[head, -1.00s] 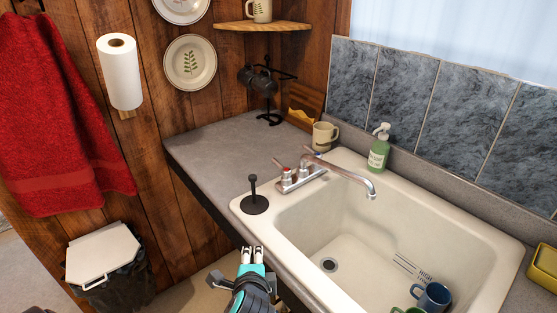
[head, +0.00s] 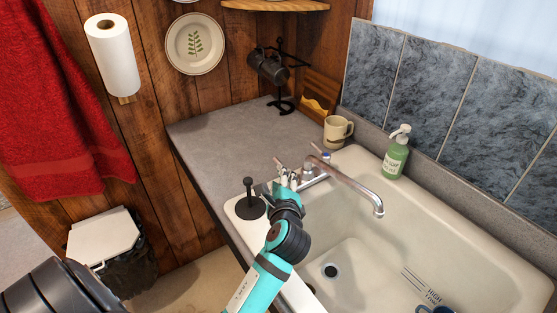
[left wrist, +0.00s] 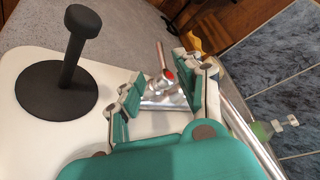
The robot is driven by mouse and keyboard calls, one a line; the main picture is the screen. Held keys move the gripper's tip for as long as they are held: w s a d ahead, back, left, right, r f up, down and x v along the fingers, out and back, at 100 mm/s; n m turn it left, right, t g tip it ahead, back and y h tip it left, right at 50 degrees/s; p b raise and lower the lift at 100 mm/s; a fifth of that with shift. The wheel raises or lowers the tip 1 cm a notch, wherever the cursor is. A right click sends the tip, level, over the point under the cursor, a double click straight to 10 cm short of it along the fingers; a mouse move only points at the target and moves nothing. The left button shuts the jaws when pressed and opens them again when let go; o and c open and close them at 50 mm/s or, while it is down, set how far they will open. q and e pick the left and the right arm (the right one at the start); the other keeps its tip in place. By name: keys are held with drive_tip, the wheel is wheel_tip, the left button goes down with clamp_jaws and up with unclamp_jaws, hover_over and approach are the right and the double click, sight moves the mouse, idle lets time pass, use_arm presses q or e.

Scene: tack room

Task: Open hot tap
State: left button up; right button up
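The chrome faucet (head: 355,181) stands at the back left of the sink, its spout reaching over the basin. The hot tap handle, with a red marker (left wrist: 169,75), shows in the left wrist view between my left gripper's fingers; in the head view the gripper largely hides it. The cold handle has a blue marker (head: 326,156). My left gripper (head: 286,178) is at the hot side of the faucet. In the left wrist view its fingers (left wrist: 168,82) are apart, on either side of the handle; I cannot tell whether they touch it. My right gripper is not in view.
A black plunger-like stopper (head: 249,200) stands close left of the gripper. A mug (head: 337,131) and a green soap bottle (head: 396,155) stand behind the faucet. The sink basin (head: 420,240) opens to the right. The counter (head: 225,135) at the left is mostly clear.

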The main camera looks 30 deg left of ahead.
sight(278, 161)
use_arm(q)
drive_tip(key=p+x, duration=0.1)
drive_tip(key=x, duration=0.6)
drive_tip(key=shift+w+a, duration=0.15)
drive_tip(key=shift+x, duration=1.1)
drive_tip(key=shift+w+a+f, duration=0.2)
drive_tip(key=shift+w+f, duration=0.05)
drive_tip(key=shift+w, duration=0.05)
drive_tip(key=c, duration=0.7)
clamp_jaws()
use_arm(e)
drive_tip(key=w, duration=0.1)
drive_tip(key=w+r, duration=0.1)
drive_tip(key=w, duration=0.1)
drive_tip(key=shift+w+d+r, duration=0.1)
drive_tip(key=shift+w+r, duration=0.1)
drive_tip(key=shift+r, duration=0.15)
